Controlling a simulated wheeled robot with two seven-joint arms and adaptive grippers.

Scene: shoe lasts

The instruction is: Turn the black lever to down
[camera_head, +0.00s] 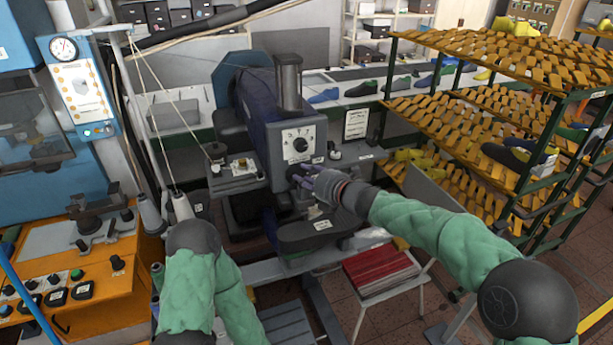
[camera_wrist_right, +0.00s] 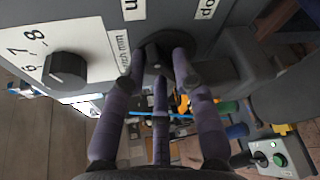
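The black lever (camera_wrist_right: 155,57) is on the grey face of the machine (camera_head: 290,140), below two partly cut-off labels that begin "u" and "do". In the wrist view its dark end lies between the fingertips of my right gripper (camera_wrist_right: 161,66). The purple fingers are some way apart at the tips, on either side of it; firm contact cannot be made out. In the head view my right gripper (camera_head: 305,180) is at the machine's front, below the numbered dial, and hides most of the lever. My left gripper is not in view; only the left arm shows.
A numbered black dial (camera_wrist_right: 67,70) sits beside the lever. A shelf rack with shoe lasts (camera_head: 480,150) is on the right. An orange control bench (camera_head: 75,265) and thread spools (camera_head: 182,207) are on the left.

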